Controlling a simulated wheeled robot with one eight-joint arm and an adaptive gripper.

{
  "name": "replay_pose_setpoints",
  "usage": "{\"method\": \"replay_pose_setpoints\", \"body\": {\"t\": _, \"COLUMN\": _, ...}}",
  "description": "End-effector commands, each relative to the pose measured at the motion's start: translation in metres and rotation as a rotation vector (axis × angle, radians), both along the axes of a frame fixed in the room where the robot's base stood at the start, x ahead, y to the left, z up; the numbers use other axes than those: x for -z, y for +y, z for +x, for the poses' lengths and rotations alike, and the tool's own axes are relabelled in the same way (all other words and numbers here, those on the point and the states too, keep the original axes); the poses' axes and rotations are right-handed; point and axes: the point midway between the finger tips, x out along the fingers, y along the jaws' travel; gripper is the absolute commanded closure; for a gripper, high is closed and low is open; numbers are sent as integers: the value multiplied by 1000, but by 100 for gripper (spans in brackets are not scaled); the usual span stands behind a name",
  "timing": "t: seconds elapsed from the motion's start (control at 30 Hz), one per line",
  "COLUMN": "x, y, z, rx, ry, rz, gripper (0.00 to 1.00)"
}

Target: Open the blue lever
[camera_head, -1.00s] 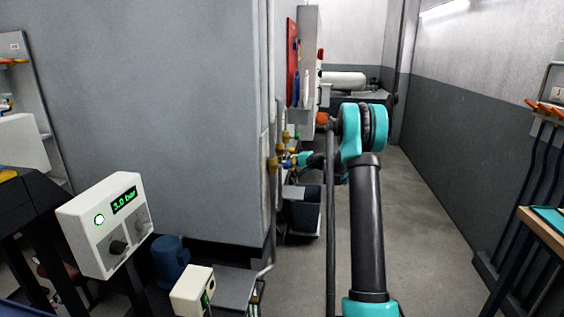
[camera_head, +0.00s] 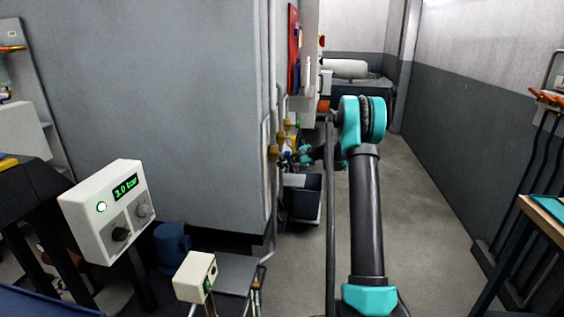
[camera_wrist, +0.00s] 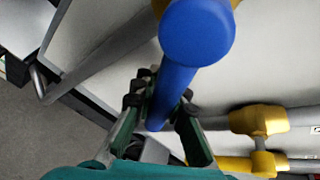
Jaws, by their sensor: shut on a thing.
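The blue lever (camera_wrist: 180,75) fills the upper middle of the wrist view, its round end close to the camera and its bar running down between my fingers. It joins a yellow fitting at the top of that view. My gripper (camera_wrist: 160,101) is shut on the lever's bar, with dark finger pads on both sides. In the head view my gripper (camera_head: 305,154) is small and partly hidden, beside the pipes on the grey cabinet's side. The lever is too small there to make out clearly.
A yellow valve fitting (camera_wrist: 257,120) on a grey pipe sits right of the lever. A grey bin (camera_head: 302,197) stands below the pipes. A white gauge box (camera_head: 107,212) reading about 3.0 bar stands at left. The aisle floor (camera_head: 420,230) right of my arm is clear.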

Motion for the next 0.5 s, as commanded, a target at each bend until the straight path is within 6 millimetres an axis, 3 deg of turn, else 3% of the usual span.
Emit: {"method": "replay_pose_setpoints", "body": {"t": 0.5, "x": 3, "y": 0, "z": -4, "rx": 1, "ry": 63, "rz": 16, "gripper": 100}}
